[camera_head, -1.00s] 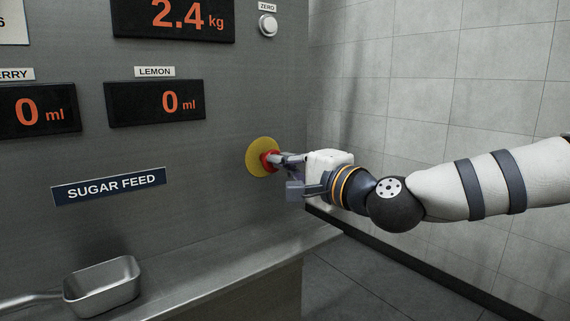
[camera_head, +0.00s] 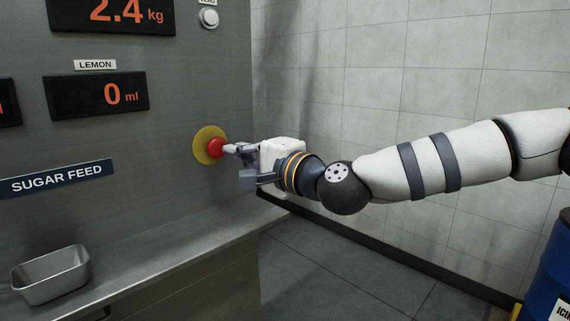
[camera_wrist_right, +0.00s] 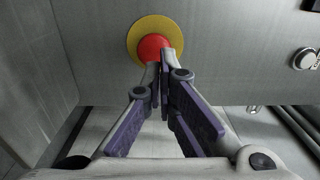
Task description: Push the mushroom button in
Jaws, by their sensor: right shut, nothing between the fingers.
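The red mushroom button (camera_head: 215,147) sits on a round yellow plate (camera_head: 200,136) on the grey metal panel. My right gripper (camera_head: 230,148) is shut and empty, with its fingertips just to the right of the red cap. In the right wrist view the red button (camera_wrist_right: 153,45) shows above the closed fingertips (camera_wrist_right: 162,64), which overlap its lower edge. I cannot tell whether the tips touch the cap or how deep it is pressed. My left gripper is not in view.
A metal ledge (camera_head: 150,232) runs below the panel and carries a metal scoop (camera_head: 52,274). A white round button (camera_head: 208,19) is higher on the panel. A tiled wall (camera_head: 350,75) lies beyond my right arm, and a blue drum (camera_head: 552,270) stands at lower right.

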